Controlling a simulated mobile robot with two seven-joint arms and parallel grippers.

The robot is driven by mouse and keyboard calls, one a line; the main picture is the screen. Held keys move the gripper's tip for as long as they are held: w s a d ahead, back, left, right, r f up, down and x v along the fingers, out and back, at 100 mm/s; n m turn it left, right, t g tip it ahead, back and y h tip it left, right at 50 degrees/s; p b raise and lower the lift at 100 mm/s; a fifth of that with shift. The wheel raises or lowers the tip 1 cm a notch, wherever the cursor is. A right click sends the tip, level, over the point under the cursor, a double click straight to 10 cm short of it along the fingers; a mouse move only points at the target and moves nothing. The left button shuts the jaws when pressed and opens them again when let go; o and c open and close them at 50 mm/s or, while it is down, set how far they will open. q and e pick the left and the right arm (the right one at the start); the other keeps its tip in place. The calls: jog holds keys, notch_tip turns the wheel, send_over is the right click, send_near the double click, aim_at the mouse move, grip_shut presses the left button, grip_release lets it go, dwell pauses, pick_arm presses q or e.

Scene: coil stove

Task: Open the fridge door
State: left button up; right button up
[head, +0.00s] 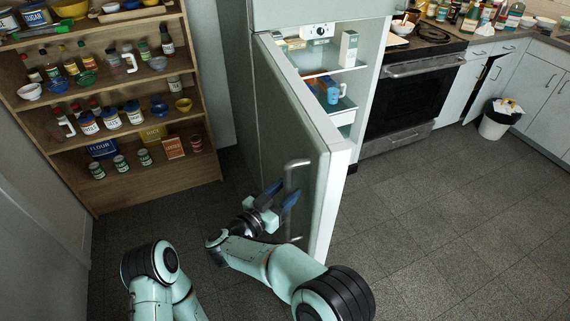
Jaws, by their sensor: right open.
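The fridge door (286,113) stands ajar, swung well out toward me. Its outer face is to the left, and the lit interior (330,62) shows past its right edge. A metal bar handle (294,176) is on the outer face near the free edge. My right gripper (284,191) is open at the handle, its blue fingers close to the bar. I cannot tell whether they touch it or whether the bar is between them. My left arm shows at the bottom left, but its gripper is not in view.
A wooden shelf (150,188) full of jars and bottles stands left of the fridge. A stove (408,98) is at the right, with counters and a trash bin (497,122) farther right. The tiled floor (440,230) right of the door is clear.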

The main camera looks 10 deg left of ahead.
notch_tip(320, 180, up, 19)
jog(key=shift+f+p, duration=0.1)
jog(key=shift+p, duration=0.95)
jog(key=shift+s+r, duration=0.15)
jog(key=shift+r, duration=0.15)
jog(key=shift+w+f, duration=0.1)
jog(key=shift+w, duration=0.25)
jog(key=shift+s, duration=0.1)
jog(key=shift+f, duration=0.1)
